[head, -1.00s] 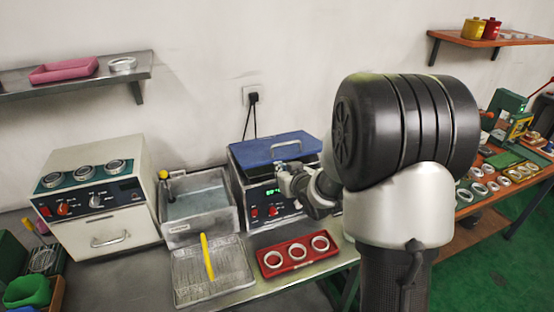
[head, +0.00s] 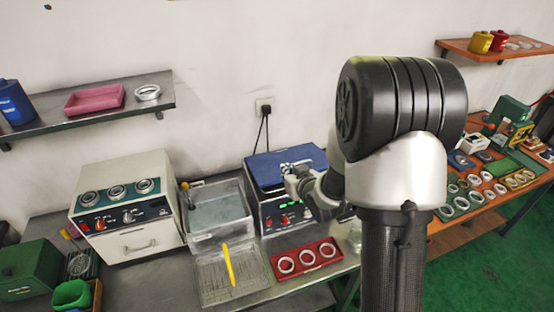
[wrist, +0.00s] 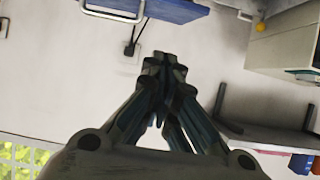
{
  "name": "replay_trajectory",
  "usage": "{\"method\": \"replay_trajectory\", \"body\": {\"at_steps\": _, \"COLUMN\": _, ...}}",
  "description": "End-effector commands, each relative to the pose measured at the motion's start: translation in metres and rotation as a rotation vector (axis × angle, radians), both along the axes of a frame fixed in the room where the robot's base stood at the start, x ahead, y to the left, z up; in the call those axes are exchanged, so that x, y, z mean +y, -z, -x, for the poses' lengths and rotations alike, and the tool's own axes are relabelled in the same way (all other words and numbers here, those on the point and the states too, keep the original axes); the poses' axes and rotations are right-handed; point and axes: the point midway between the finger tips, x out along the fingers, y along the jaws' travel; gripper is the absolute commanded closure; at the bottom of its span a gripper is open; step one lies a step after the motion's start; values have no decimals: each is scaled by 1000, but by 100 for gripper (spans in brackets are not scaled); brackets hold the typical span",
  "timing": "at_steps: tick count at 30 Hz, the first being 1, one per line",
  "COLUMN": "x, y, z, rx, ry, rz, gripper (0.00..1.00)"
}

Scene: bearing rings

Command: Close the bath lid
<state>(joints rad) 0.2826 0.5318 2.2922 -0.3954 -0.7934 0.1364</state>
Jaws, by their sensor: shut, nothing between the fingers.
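The bath is a white box with a dark front panel (head: 284,216) on the bench. Its blue lid (head: 262,168) covers the top and looks flat or nearly flat; I cannot tell whether a small gap is left. The lid also shows at the top of the wrist view (wrist: 178,9), with its metal handle (wrist: 115,14) beside it. My gripper (head: 287,170) is at the lid's front right, close to the handle. In the wrist view my gripper (wrist: 163,62) is shut and empty, with wall behind its tips. I cannot tell whether it touches the lid.
An open basin (head: 217,212) stands left of the bath. A red tray with rings (head: 305,260) and a wire rack with a yellow bar (head: 232,278) lie in front. A white oven-like unit (head: 128,205) stands further left. A wall shelf (head: 90,114) hangs above.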

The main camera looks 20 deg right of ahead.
Motion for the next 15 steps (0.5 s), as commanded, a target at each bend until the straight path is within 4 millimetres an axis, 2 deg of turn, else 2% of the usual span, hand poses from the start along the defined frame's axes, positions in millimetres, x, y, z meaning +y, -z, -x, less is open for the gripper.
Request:
{"method": "replay_trajectory", "body": {"at_steps": 2, "x": 1, "y": -5, "z": 0, "rx": 4, "ry": -2, "rz": -1, "gripper": 100}}
{"method": "replay_trajectory", "body": {"at_steps": 8, "x": 3, "y": 5, "z": -14, "rx": 6, "ry": -4, "rz": 0, "gripper": 100}}
{"method": "replay_trajectory", "body": {"at_steps": 15, "x": 4, "y": 28, "z": -58, "rx": 5, "ry": -4, "rz": 0, "gripper": 100}}
